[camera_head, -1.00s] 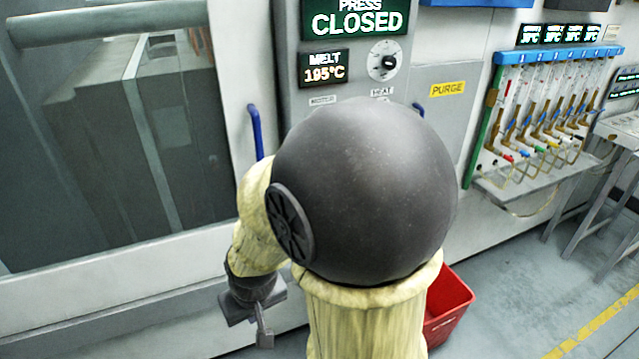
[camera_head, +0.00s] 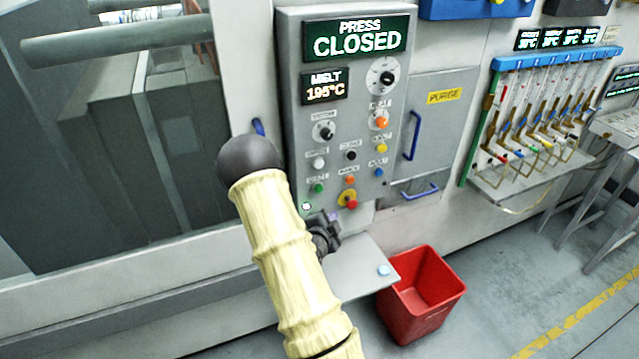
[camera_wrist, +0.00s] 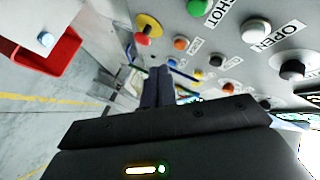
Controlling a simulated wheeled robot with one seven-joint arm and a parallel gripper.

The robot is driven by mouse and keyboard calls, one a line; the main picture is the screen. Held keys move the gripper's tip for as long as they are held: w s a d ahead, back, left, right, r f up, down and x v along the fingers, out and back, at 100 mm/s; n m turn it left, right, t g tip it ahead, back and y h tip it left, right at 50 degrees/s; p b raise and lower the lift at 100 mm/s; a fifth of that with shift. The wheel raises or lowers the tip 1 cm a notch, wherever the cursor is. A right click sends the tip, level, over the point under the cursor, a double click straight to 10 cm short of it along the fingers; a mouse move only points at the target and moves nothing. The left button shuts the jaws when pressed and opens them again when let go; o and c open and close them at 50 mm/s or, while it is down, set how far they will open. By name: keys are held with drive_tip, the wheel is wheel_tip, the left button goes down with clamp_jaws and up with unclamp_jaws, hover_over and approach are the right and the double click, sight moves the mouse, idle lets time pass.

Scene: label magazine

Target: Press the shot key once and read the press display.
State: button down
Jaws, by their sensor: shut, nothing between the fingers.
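The press display (camera_head: 358,38) at the top of the grey control panel reads "PRESS CLOSED". The shot key is a green button (camera_head: 318,187) low at the panel's left, below a white button. In the wrist view the green button (camera_wrist: 198,7) shows at the top edge, beside the label "SHOT". My gripper (camera_head: 332,228) is just below the panel's lower edge, partly hidden behind my arm. Its fingers (camera_wrist: 157,78) are shut and empty in the wrist view. No contact with the green button shows.
A yellow-and-red button (camera_head: 349,199) sits close above my gripper, among several other keys and knobs. Below are a shelf (camera_head: 350,268) with a pale disc (camera_head: 384,270) and a red bin (camera_head: 422,295). A blue door handle (camera_head: 411,135) is at the right.

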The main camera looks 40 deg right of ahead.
sight(319, 189)
drive_tip(key=shift+s+d+r, duration=0.2)
drive_tip(key=shift+d, duration=0.05)
drive_tip(key=w+d, duration=0.2)
drive_tip(key=w, duration=0.6)
drive_tip(key=shift+w+p, duration=0.3)
idle(0.7)
drive_tip(key=shift+w, duration=0.1)
idle(1.3)
drive_tip(key=shift+w+d+b, duration=0.1)
drive_tip(key=shift+w+b, duration=0.2)
drive_tip(key=shift+b, duration=0.2)
